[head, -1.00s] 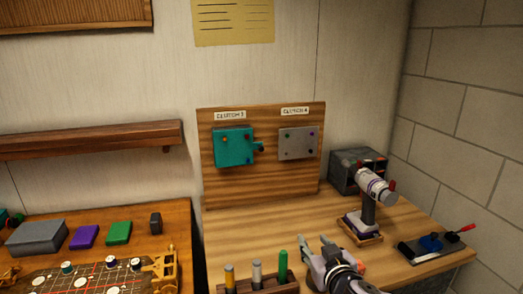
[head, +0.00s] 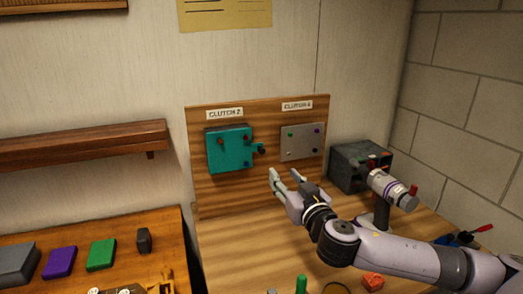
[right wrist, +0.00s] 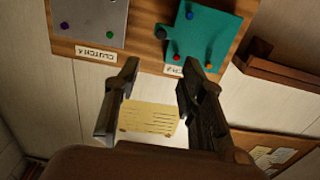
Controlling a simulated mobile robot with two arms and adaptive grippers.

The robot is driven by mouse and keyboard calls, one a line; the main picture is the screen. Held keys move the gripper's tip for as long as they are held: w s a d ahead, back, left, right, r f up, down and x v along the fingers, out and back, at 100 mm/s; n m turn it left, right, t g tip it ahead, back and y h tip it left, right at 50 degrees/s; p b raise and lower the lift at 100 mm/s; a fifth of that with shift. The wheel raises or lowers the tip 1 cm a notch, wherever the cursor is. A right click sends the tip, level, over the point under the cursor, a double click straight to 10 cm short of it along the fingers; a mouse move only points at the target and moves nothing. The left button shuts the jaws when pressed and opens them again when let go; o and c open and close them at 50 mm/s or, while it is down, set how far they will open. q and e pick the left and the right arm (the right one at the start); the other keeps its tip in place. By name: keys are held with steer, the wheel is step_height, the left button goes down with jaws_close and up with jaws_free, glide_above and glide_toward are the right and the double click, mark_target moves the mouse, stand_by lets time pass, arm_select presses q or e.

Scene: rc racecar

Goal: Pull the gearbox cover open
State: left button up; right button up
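A teal box-like cover (head: 229,150) is mounted on an upright wooden board (head: 203,190) under a label reading CLUTCH 2. A small teal tab with a dark knob (head: 260,149) sticks out from its right side. A flat grey plate (head: 302,142) is beside it on the right. Which of them is the gearbox cover I cannot tell for sure. My right gripper (head: 284,176) is open and empty, below and between the two. In the right wrist view the teal cover (right wrist: 205,35) and grey plate (right wrist: 95,18) appear upside down beyond the open fingers (right wrist: 160,78). My left gripper is out of view.
A grey-white tool on a stand (head: 388,188) and a dark box (head: 350,168) stand right of the board. A red block (head: 373,282) and a green peg (head: 301,284) are at the front. A wooden shelf (head: 80,146) is on the left wall.

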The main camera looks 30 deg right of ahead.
mark_target(263, 151)
steer(key=p+x, duration=0.1)
steer(key=x, duration=0.2)
steer(key=p+x, duration=0.1)
steer(key=x, duration=0.3)
steer(key=p+x, duration=0.2)
steer(key=x, duration=0.2)
steer(key=shift+a+r, duration=0.1)
steer(key=shift+r, duration=0.2)
steer(key=p+x, duration=0.1)
steer(key=x, duration=0.2)
steer(key=shift+w+f, duration=0.15)
steer(key=shift+w, duration=0.15)
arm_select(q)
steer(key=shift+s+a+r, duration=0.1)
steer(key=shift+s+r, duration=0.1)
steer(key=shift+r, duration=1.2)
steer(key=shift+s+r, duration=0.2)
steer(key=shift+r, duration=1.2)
arm_select(e)
steer(key=shift+w+f, duration=0.1)
steer(key=shift+w, duration=0.45)
jaws_close()
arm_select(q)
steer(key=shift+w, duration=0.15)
